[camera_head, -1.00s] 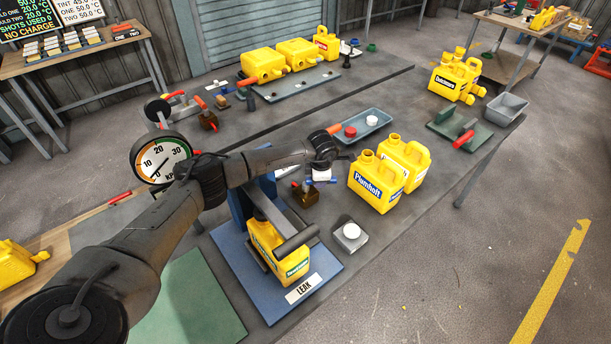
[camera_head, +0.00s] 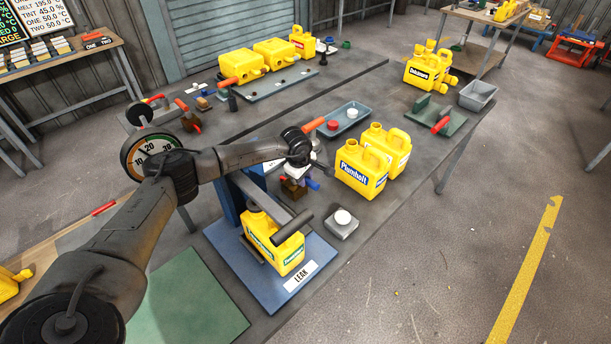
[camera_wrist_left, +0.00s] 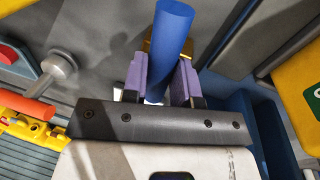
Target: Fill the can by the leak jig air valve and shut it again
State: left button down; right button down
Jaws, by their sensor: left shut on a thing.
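The yellow can (camera_head: 288,256) stands upright on the blue leak jig (camera_head: 222,236), under its dark clamp bar, with the LEAK label in front. The brass-coloured air valve (camera_head: 291,190) with a blue handle (camera_head: 313,184) sits on the bench behind the jig. My left gripper (camera_head: 304,176) is at this valve. In the left wrist view its purple fingers (camera_wrist_left: 162,82) are shut on the blue handle (camera_wrist_left: 172,30). The pressure gauge (camera_head: 136,155) stands at left, partly covered by my left arm, so its needle is hard to read. My right gripper is not in view.
Two yellow Plumbolt cans (camera_head: 359,170) stand right of the valve. A grey block with a white cap (camera_head: 343,218) is beside the jig. A blue tray (camera_head: 336,131) holds a red and a white cap. A green fixture (camera_head: 431,113) is farther right.

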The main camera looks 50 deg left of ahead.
pick_arm(q)
jog(key=shift+s+m, duration=0.2)
jog(key=shift+m, duration=0.3)
dwell(0.3)
jog(key=c, duration=0.9)
grip_release()
notch_tip(320, 180, up, 14)
jog(key=s+p, duration=0.2)
jog(key=p, duration=0.9)
jog(key=shift+s+d+f, duration=0.15)
jog(key=shift+s+f, duration=0.05)
jog(key=shift+s, duration=0.2)
